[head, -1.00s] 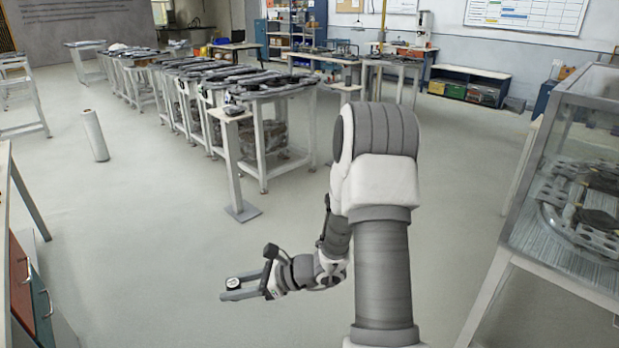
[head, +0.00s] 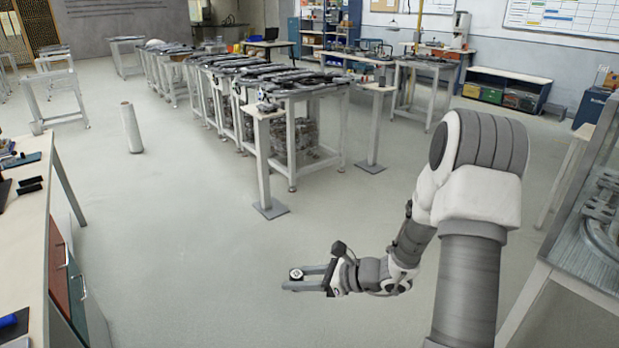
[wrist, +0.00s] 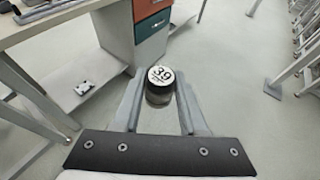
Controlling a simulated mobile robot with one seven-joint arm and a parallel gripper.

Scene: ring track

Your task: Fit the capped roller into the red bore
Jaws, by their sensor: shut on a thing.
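My gripper (head: 296,280) is shut on the capped roller (head: 296,272), held low over open floor. In the wrist view the capped roller (wrist: 160,84) stands upright between the two grey fingers of my gripper (wrist: 160,100). The roller's lower part is mostly hidden by the fingers and the cap. I cannot make out a red bore in either view.
A workbench (head: 45,190) with red and green drawers stands at the left. A white roll (head: 131,128) stands on the floor. A row of tables (head: 290,92) with dark parts and two posts (head: 263,160) stand behind. A glass case (head: 590,225) is at right. The middle floor is clear.

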